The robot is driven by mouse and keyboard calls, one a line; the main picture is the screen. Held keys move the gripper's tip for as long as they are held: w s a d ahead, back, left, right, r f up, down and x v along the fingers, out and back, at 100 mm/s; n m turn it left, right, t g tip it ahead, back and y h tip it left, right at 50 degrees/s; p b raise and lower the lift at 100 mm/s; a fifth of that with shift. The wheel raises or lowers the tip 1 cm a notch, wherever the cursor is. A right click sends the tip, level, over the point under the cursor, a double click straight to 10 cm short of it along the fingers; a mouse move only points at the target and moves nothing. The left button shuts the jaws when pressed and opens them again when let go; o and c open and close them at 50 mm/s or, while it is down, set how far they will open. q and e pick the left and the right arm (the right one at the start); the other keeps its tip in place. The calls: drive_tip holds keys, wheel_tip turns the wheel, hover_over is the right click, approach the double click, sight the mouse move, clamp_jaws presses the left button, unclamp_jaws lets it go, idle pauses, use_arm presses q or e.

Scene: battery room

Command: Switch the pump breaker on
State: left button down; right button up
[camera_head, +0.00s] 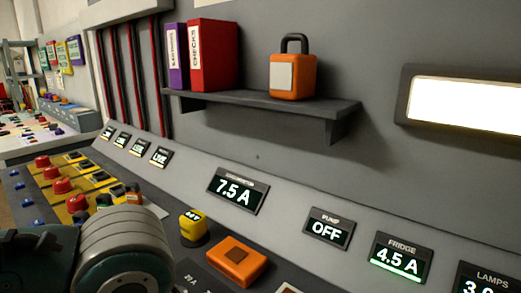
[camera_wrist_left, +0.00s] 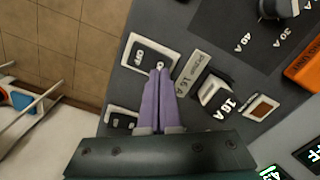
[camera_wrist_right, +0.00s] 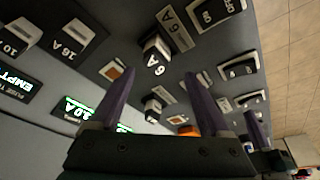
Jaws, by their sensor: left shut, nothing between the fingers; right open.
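The pump display (camera_head: 329,229) on the sloped panel in the head view reads OFF. In the left wrist view, a white-framed breaker (camera_wrist_left: 148,57) with a dark face marked OFF lies beside a grey label plate (camera_wrist_left: 192,70) that seems to read PUMP. My left gripper (camera_wrist_left: 160,70) is shut and empty, its purple tips over the breaker's near right part. I cannot tell whether they touch it. My right gripper (camera_wrist_right: 160,71) is open and empty above the panel, with a 6 A fuse block (camera_wrist_right: 155,48) near its fingers. Neither gripper's fingers show in the head view.
A similar white-framed switch (camera_wrist_left: 122,119) lies nearer, partly hidden by my left gripper. A 16 A block (camera_wrist_left: 214,93) stands right of the fingers. An orange block (camera_head: 237,261) and yellow knob (camera_head: 193,225) stand on the console. A shelf (camera_head: 262,102) juts out above.

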use_arm(q)
drive_tip(key=shift+f+b, duration=0.7)
drive_tip(key=shift+f, duration=0.3)
use_arm(e)
drive_tip(key=shift+f, duration=0.7)
use_arm(q)
drive_tip(key=shift+r, duration=0.15)
use_arm(e)
drive_tip(key=shift+r, duration=0.15)
use_arm(q)
wheel_tip(320, 180, up, 7)
drive_tip(key=p, duration=0.8)
use_arm(e)
wheel_tip(320, 180, up, 7)
drive_tip(key=shift+r, duration=0.2)
